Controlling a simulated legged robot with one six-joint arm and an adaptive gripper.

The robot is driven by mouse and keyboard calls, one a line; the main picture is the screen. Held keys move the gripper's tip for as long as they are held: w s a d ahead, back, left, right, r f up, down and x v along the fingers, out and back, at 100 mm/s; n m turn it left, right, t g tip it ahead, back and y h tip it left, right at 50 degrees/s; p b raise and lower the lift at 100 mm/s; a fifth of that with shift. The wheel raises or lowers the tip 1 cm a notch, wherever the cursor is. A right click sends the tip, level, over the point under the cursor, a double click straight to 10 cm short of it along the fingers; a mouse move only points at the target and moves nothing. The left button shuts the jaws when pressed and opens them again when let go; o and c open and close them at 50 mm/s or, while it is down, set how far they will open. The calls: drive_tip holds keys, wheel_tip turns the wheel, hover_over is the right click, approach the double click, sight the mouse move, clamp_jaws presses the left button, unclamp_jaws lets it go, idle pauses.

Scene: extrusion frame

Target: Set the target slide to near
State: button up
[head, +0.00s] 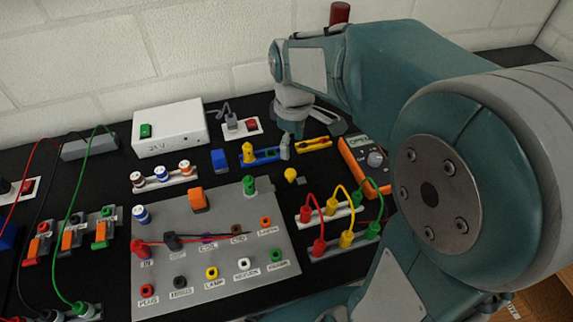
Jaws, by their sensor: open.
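A blue slide rail (268,156) lies on the black table at the back middle, with an upright yellow knob (248,152) near its left end. A yellow rail (313,145) lies to its right, with a darker piece on it. I cannot tell from the picture which one is the target slide. My gripper (292,130) points down just above and behind the right end of the blue rail. It is open and nothing shows between its fingers. Its fingertips are small here, and contact with the rail cannot be told.
A grey panel (215,287) with several coloured sockets fills the front middle. A white power box (168,128) stands at the back left. An orange multimeter (352,160) and plugged red, yellow and green leads are on the right. A blue block (219,160) and a yellow knob (291,175) are near the rails.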

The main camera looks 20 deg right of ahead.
sight(290, 172)
drive_tip(key=f, duration=0.9)
drive_tip(key=shift+a+f, duration=0.15)
drive_tip(key=shift+a, duration=0.05)
clamp_jaws()
